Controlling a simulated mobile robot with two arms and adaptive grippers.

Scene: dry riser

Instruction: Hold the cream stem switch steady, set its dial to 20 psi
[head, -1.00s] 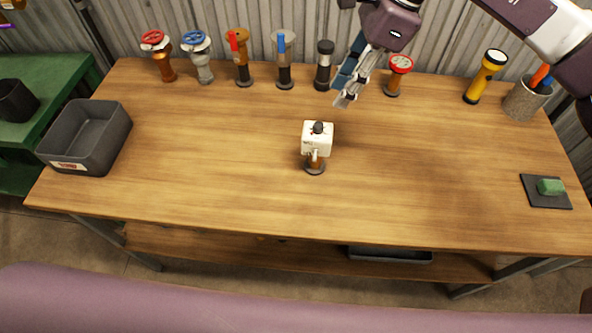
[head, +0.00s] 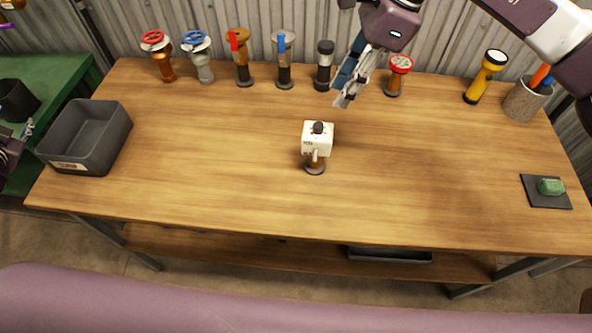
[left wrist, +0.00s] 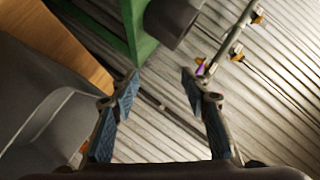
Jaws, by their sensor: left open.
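The cream stem switch (head: 316,138) stands upright mid-table in the head view. It has a white boxy head, a dark knob on top (head: 318,127), a short copper-coloured stem and a dark round base. Its dial marks are too small to read. My right gripper (head: 341,97) is above the back of the table, up and right of the switch, apart from it; its fingers look open and empty. My left gripper (head: 27,130) shows at the left edge, beside the grey bin. In the left wrist view it (left wrist: 158,88) is open with nothing between its fingers.
A grey bin (head: 118,128) sits at the table's left end. Several valves and fittings line the back, including a red-topped one (head: 398,67). A yellow flashlight (head: 479,85), a pen cup (head: 522,103) and a green block (head: 550,186) are right. Table around the switch is clear.

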